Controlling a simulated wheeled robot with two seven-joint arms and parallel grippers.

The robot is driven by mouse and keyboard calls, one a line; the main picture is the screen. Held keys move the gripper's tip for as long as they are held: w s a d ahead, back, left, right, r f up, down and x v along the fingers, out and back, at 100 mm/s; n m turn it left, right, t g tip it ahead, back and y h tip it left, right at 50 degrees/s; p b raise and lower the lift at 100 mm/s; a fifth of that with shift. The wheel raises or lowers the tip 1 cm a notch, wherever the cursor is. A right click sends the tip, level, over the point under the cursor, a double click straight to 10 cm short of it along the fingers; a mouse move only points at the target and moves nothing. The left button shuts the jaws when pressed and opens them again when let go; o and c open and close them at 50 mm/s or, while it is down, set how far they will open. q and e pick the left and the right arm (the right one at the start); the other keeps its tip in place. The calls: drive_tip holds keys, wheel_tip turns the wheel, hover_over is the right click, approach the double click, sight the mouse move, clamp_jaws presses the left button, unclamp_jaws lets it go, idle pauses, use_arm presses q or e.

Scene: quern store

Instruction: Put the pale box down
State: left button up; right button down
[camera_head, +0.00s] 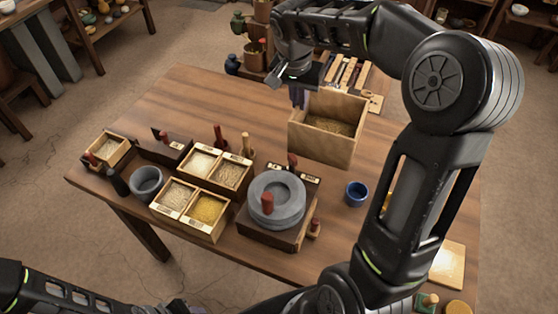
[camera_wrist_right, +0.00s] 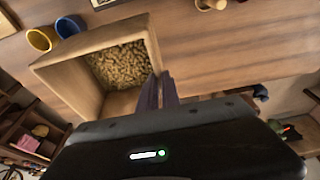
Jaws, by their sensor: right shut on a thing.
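The pale box (camera_head: 321,144) is an open wooden box with grain in its bottom, at the far right part of the table (camera_head: 200,95). My right gripper (camera_head: 299,98) comes down from above at its back left corner and is shut on its wall. In the right wrist view, the purple-grey fingers (camera_wrist_right: 159,92) meet the wall of the pale box (camera_wrist_right: 66,78), with the grain inside visible. I cannot tell whether the box's underside touches the table. My left gripper is out of view; only part of my left arm shows at the bottom left.
A grey quern (camera_head: 275,199) stands in front of the box, with a blue cup (camera_head: 356,193) to its right. Several grain trays (camera_head: 190,205) and a grey bowl (camera_head: 146,181) fill the table's left front. The table's back left is bare. A slatted rack stands behind the box.

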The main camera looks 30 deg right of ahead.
drive_tip(key=shift+w+a+f, duration=0.35)
drive_tip(key=shift+f, duration=0.45)
drive_tip(key=shift+w+a+f, duration=0.35)
drive_tip(key=shift+a+f, duration=0.05)
drive_tip(key=shift+f, duration=0.4)
drive_tip(key=shift+w+a+f, duration=0.35)
drive_tip(key=shift+f, duration=0.45)
drive_tip(key=shift+f, duration=2.5)
drive_tip(key=shift+f, duration=0.2)
drive_tip(key=c, duration=1.6)
unclamp_jaws()
drive_tip(key=shift+o, duration=0.2)
drive_tip(key=shift+r, duration=0.1)
